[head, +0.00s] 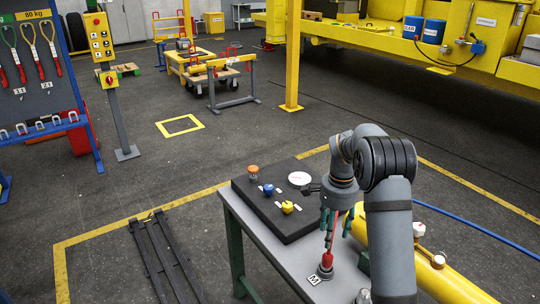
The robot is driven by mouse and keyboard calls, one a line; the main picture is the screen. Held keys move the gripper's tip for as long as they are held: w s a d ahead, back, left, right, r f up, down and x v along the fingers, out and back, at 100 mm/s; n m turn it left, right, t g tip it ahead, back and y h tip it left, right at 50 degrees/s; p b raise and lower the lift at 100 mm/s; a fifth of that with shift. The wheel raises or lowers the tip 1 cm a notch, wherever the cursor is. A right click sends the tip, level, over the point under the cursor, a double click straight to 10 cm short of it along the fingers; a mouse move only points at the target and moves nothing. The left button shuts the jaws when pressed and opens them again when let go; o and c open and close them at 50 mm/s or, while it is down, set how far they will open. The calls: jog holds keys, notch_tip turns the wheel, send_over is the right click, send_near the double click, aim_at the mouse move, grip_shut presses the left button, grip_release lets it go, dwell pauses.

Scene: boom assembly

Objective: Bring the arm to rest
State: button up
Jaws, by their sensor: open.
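My gripper (336,222) hangs fingers-down from my bent arm, above the front part of a grey worktable (290,272). Its dark green fingers are spread apart. A thin red upright piece (329,240) shows between or just behind the fingers, above a dark round base on the table. I cannot tell whether the fingers touch it. My forearm hides part of the table's right side.
A black board (278,222) on the table carries an orange-topped knob (253,171), a blue knob (268,189), a yellow knob (287,207) and a white disc (299,178). A yellow cylinder (437,275) lies close on the right. Open floor (150,185) is left of the table.

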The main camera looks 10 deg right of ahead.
aim_at(328, 254)
notch_tip(328, 254, down, 12)
jog(key=shift+r, duration=0.2)
jog(key=shift+r+p, duration=0.5)
jog(key=shift+p, duration=0.3)
jog(key=shift+r+p, duration=0.9)
jog(key=shift+p, duration=0.05)
jog(key=shift+f, duration=0.1)
